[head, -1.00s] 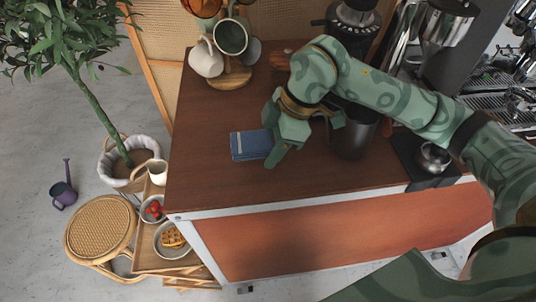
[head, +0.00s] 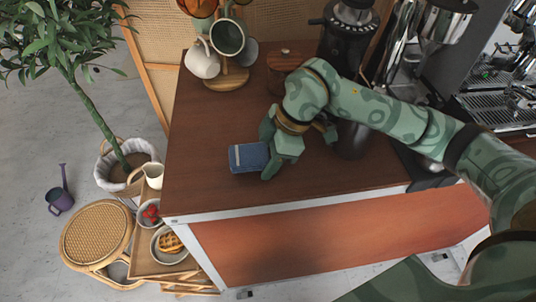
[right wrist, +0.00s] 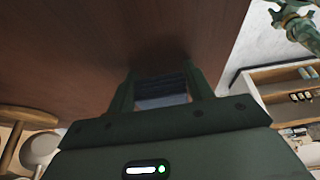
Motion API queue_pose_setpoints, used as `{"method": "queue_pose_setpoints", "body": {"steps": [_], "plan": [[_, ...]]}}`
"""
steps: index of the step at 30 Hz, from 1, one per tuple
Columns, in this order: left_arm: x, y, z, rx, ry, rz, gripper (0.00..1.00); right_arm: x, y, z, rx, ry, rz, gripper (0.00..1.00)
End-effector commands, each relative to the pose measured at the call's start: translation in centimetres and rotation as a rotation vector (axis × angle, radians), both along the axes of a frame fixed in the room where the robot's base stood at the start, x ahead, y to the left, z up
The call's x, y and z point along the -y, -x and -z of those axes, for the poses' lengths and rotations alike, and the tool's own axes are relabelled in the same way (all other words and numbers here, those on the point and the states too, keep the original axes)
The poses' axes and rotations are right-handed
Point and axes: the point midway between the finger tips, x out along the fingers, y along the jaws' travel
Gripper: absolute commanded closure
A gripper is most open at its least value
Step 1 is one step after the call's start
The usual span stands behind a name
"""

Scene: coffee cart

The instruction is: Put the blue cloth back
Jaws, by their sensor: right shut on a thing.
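The folded blue cloth (head: 248,157) lies at the front left of the brown counter (head: 205,130) in the head view. My right gripper (head: 272,158) is at its right end, pointing down. In the right wrist view the blue cloth (right wrist: 161,92) sits between the two fingers of my right gripper (right wrist: 162,95), which is shut on it. Part of the cloth is hidden by the gripper in the head view. I cannot tell whether the cloth is touching the counter. My left gripper is not in view.
A mug tree with several mugs (head: 203,60) stands at the back left. A dark pitcher (head: 352,142) is right of my gripper, and a coffee grinder (head: 347,40) stands behind. A wooden lidded jar (head: 285,65) is at the back. The counter's left front is clear.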

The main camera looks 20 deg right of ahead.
Motion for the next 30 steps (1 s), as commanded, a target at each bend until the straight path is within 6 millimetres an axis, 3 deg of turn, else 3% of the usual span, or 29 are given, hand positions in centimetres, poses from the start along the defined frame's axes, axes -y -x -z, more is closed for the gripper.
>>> {"method": "queue_pose_setpoints", "body": {"steps": [1,2,3,4,20,23,30], "plan": [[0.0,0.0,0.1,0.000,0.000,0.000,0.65,0.0,0.3,0.7,-0.015,0.005,-0.001,0.92],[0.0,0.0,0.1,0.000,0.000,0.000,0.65,0.0,0.3,0.7,-0.016,0.006,0.000,0.43],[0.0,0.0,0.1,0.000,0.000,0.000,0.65,0.0,0.4,0.8,-0.017,0.006,-0.001,0.32],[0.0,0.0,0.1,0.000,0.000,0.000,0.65,0.0,0.4,0.8,-0.019,0.006,-0.002,0.26],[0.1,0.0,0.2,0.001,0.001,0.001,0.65,-0.1,0.6,0.5,-0.029,0.005,-0.004,0.26],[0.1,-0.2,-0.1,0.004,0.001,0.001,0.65,0.2,0.6,-1.1,-0.025,0.006,-0.002,0.26],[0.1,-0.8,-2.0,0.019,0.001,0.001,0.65,2.5,1.1,-7.1,-0.013,0.006,0.001,0.26]]}}
